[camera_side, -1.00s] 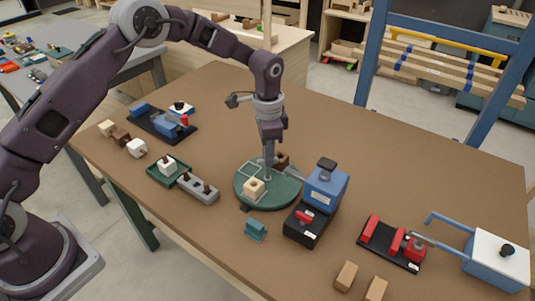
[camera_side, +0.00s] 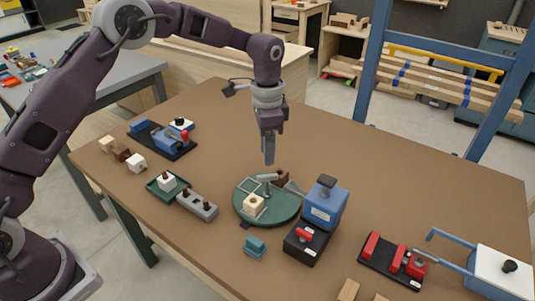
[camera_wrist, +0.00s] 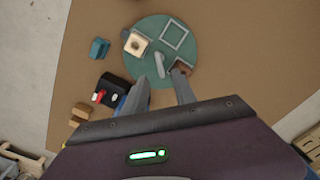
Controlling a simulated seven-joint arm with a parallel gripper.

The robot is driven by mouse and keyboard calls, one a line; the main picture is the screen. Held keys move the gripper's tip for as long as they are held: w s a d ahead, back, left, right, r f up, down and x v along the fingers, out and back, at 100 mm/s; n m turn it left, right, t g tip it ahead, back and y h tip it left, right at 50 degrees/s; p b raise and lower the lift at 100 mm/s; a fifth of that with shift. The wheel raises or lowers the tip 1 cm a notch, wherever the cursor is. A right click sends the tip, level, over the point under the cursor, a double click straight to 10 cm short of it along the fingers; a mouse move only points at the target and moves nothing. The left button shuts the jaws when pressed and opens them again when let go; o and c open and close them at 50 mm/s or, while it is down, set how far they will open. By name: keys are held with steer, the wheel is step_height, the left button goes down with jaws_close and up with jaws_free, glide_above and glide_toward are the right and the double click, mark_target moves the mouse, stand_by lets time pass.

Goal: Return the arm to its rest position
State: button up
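My gripper (camera_side: 268,161) points straight down above the round green turntable (camera_side: 284,214). In the wrist view its two fingers (camera_wrist: 160,74) stand apart with nothing held between them. A grey handle (camera_side: 267,178) on the turntable is just below the fingertips, and it shows between and beyond them in the wrist view (camera_wrist: 160,64). A cream block with a hole (camera_side: 253,204) and a dark brown block (camera_side: 282,178) sit on the turntable. The wrist view also shows a pale square outline (camera_wrist: 174,34) on it.
A blue box on a black base (camera_side: 325,203) stands right of the turntable. A teal block (camera_side: 255,246) lies in front. A grey block with pegs (camera_side: 197,204) and a green tray (camera_side: 156,190) are at left. The blue upright frame (camera_side: 371,75) rises behind. The table's back right is clear.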

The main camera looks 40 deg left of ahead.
steer(key=s+a+r+n+t, duration=0.2)
steer(key=s+a+r, duration=0.1)
steer(key=s+r, duration=0.55)
steer(key=s+a+r+n+t, duration=0.1)
steer(key=s+a+r+n, duration=0.1)
steer(key=s+r, duration=0.7)
steer(key=s+a+n+t, duration=0.2)
steer(key=s+n, duration=0.3)
steer(key=s, duration=1.2)
steer(key=shift+a+f+t, duration=0.2)
steer(key=shift+f+t, duration=0.1)
steer(key=shift+f, duration=0.05)
